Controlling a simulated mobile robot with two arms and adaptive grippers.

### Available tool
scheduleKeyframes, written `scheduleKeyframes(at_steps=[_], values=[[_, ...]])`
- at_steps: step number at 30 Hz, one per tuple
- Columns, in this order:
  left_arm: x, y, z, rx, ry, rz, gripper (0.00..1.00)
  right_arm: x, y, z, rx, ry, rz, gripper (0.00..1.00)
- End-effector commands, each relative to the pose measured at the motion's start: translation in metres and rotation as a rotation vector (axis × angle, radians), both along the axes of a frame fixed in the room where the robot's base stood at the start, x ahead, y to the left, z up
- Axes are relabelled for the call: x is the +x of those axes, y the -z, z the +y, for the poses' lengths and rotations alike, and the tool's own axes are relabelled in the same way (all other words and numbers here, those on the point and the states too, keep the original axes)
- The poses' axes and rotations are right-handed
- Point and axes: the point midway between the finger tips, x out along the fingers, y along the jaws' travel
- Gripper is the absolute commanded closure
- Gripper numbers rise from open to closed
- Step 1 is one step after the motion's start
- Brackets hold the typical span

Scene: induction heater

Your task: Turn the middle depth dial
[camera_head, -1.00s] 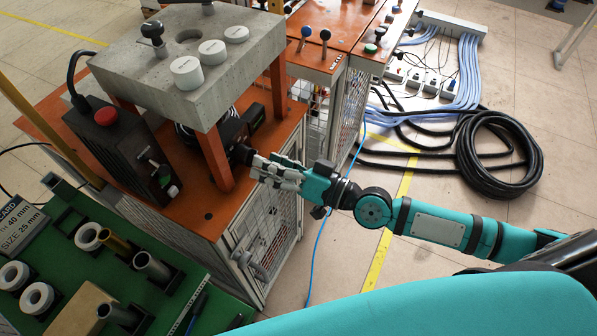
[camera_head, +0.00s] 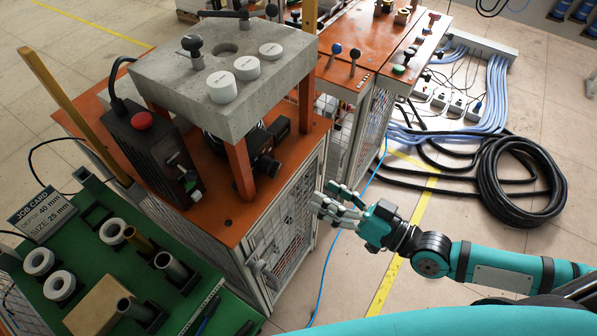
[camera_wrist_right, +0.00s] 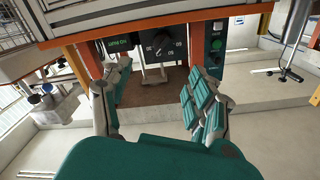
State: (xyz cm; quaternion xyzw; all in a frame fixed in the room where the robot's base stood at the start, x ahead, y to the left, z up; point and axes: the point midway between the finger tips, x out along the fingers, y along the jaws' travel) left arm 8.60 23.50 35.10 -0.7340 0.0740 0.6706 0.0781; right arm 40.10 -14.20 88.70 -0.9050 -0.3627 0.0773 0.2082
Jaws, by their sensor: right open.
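A black dial knob (camera_head: 266,167) sticks out of a dark housing under the concrete slab (camera_head: 180,85). In the right wrist view, a dark panel lettered with "DEPTH" and numbers carries a dial (camera_wrist_right: 158,45), ahead between my fingers. I cannot read the dial's setting clearly. My right gripper (camera_head: 333,203) is open and empty, in front and to the right of the knob, with a clear gap between them. Its fingers (camera_wrist_right: 160,78) are spread in the right wrist view, with nothing between them. My left gripper is not in view.
An orange post (camera_head: 240,168) stands just left of the knob. Several white cylinders (camera_head: 247,68) sit on the slab. A job card (camera_head: 40,213) reads depth 40 mm, size 25 mm. A green table (camera_head: 75,285) holds rings and tubes.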

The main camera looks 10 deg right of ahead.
Motion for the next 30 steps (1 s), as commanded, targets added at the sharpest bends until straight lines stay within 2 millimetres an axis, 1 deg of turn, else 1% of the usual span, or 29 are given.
scheduleKeyframes(at_steps=[1, 3, 6, 8, 10, 14, 30], values=[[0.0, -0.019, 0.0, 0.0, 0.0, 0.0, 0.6, -0.01, -0.007, -0.006, -0.048, 0.011, -0.036, 0.4], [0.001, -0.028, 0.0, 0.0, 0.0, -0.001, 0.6, -0.021, -0.006, -0.013, -0.118, 0.018, -0.097, 0.4], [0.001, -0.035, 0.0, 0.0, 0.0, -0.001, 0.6, -0.032, -0.003, -0.02, -0.188, 0.02, -0.158, 0.4], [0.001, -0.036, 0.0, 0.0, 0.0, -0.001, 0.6, -0.034, -0.001, -0.021, -0.209, 0.02, -0.177, 0.4], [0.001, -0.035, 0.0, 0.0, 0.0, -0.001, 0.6, -0.032, -0.001, -0.019, -0.219, 0.019, -0.19, 0.4], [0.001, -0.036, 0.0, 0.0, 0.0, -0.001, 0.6, -0.018, -0.002, -0.007, -0.216, 0.02, -0.194, 0.4], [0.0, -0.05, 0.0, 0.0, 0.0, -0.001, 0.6, 0.066, -0.002, 0.071, -0.215, 0.019, -0.188, 0.4]])
